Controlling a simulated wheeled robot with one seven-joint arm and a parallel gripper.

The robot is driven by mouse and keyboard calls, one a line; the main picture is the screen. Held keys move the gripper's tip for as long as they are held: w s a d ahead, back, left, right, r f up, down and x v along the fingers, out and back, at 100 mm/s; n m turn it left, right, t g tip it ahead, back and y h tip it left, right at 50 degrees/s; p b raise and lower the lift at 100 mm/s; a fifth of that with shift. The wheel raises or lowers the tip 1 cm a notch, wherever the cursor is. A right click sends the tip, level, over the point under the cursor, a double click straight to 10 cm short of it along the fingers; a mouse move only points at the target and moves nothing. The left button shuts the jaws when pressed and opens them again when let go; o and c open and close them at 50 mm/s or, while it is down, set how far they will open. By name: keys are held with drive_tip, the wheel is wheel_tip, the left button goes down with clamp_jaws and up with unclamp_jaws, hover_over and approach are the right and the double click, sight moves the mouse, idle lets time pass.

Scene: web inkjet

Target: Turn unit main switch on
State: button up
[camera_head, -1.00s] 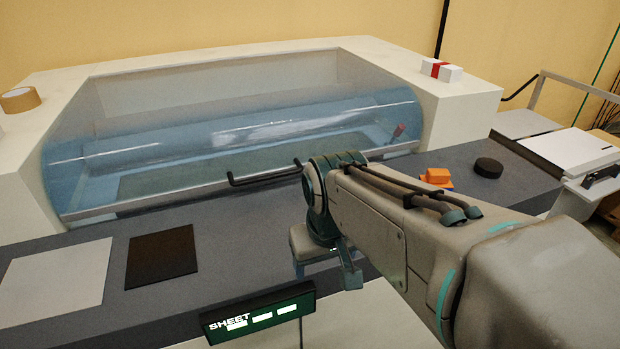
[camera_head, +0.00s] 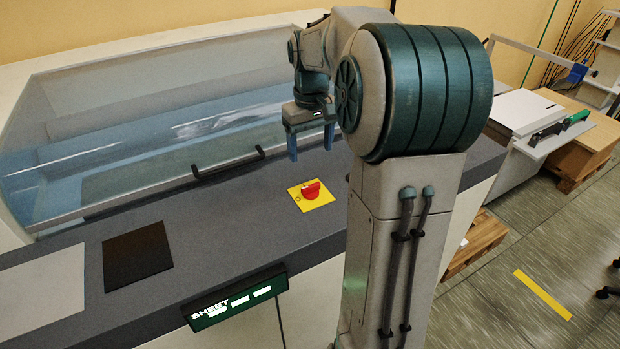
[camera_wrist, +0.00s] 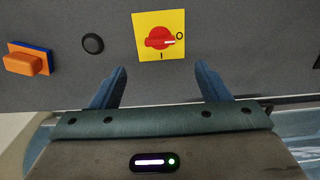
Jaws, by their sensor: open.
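The main switch is a red rotary knob (camera_head: 311,190) on a yellow square plate (camera_head: 322,202), set on the dark grey counter. In the wrist view the red knob (camera_wrist: 158,39) lies near the top centre, its handle level and its white mark toward the "O" at the right of the yellow plate (camera_wrist: 146,20); an "I" is at the bottom edge. My gripper (camera_head: 310,146) points down, beyond the switch in the head view. Its two blue fingers (camera_wrist: 159,85) are apart with nothing between them, and the knob lies ahead of the gap, not between them.
An orange block on a blue base (camera_wrist: 28,62) and a black round knob (camera_wrist: 93,43) lie left of the switch in the wrist view. A clear blue cover with a black handle (camera_head: 228,163) stands behind the counter. A sheet display (camera_head: 236,299) is at the front edge.

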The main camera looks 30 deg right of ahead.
sight(311, 185)
wheel_tip(311, 185, down, 11)
drive_tip(key=shift+r+p, duration=0.1)
drive_tip(key=shift+p, duration=0.5)
drive_tip(key=c, duration=1)
